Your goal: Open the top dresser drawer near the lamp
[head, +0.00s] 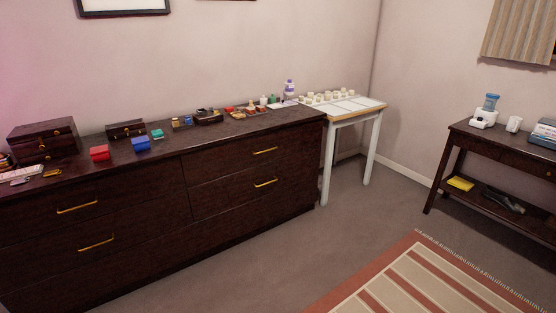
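A dark wood dresser (150,205) runs along the wall on the left. Its top right drawer (225,165) has a gold bar handle (265,150) and looks shut. Its top left drawer (130,195) has a gold handle (77,208) and looks shut too. Two lower drawers also have gold handles and look closed. I see no lamp in this view. My gripper is not in view.
Boxes, including a wooden jewelry box (44,139), and small items crowd the dresser top. A white-legged table (330,118) adjoins its right end. A dark console (500,150) stands at right. A striped rug (425,280) lies in front; grey floor is free.

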